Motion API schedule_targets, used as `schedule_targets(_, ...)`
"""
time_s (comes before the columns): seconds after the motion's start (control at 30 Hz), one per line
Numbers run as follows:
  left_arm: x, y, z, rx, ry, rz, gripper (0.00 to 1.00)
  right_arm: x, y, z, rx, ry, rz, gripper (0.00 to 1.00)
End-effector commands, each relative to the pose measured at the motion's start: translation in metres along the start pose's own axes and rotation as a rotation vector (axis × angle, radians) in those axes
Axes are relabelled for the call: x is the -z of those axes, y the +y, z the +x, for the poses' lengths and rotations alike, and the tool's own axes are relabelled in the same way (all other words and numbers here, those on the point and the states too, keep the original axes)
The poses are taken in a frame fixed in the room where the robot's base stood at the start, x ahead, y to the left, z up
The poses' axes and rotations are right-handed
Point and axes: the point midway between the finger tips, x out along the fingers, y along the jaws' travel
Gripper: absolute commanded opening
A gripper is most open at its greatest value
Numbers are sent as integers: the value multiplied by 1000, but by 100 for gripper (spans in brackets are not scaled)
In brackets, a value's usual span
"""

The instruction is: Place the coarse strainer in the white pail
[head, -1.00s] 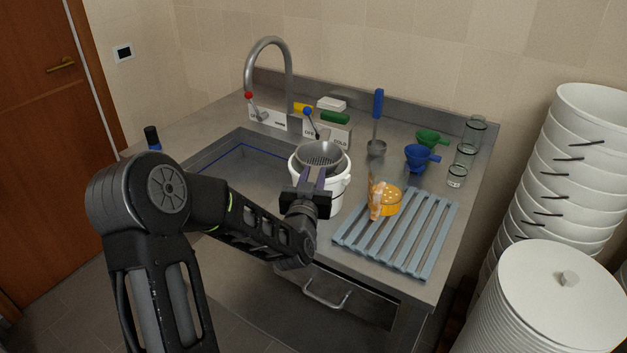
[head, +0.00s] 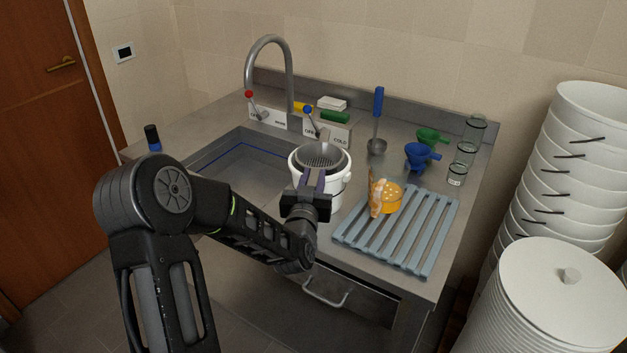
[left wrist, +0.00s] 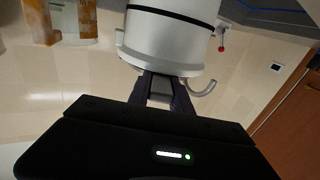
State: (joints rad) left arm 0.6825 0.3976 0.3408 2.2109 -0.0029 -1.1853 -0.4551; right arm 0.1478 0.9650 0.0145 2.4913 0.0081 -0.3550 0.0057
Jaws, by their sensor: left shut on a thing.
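The coarse strainer (head: 322,156), a grey metal bowl with a perforated bottom, sits in the mouth of the white pail (head: 340,186) in the head view. Its rim is close to level with the pail's rim; whether it rests on the pail I cannot tell. My left gripper (head: 315,180) is at the near side of the pail, shut on the strainer's near side. My right gripper is not in view.
A sink basin (head: 225,180) with a tall tap (head: 268,42) lies left of the pail. Blue (head: 418,155) and green funnels, a ladle and glasses stand behind. White buckets (head: 570,160) are stacked far right.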

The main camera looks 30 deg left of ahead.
Motion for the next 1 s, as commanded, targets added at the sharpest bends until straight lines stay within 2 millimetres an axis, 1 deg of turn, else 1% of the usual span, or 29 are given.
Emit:
schedule_targets(0.03,-21,-2,-5,1,-49,-2,0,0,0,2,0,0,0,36)
schedule_targets(0.07,-21,-2,-5,1,-49,-2,0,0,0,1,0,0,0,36)
schedule_targets(0.1,-21,-3,-5,2,-51,-2,27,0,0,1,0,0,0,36)
schedule_targets(0.33,-20,-3,-5,3,-51,-1,46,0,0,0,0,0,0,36)
schedule_targets(0.37,-19,-3,-5,3,-52,-1,47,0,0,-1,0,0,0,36)
schedule_targets(0.47,-14,-4,-5,4,-52,-2,47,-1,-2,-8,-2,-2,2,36)
schedule_targets(0.57,-5,-4,-4,5,-53,-2,47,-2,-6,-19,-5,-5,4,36)
schedule_targets(0.63,-12,-3,-15,2,-51,1,47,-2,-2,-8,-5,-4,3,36)
schedule_targets(0.7,-11,-3,-29,1,-49,2,47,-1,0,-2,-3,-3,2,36)
schedule_targets(0.9,-6,-2,-63,0,-42,1,47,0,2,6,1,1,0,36)
schedule_targets(1.0,-3,-1,-73,-1,-39,0,47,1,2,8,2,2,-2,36)
